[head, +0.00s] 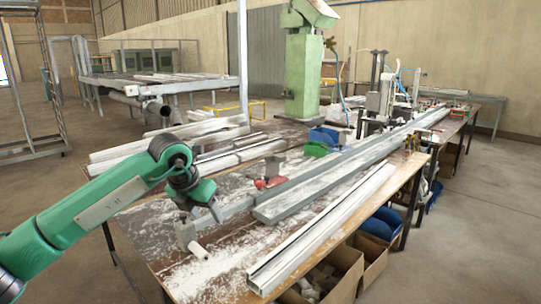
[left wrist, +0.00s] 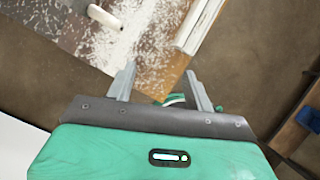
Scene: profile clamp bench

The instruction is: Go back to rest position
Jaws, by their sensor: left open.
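My right gripper is in neither view.
Long metal profiles (head: 325,230) lie along the bench. Cardboard boxes (head: 345,270) stand below. Floor at right is clear.

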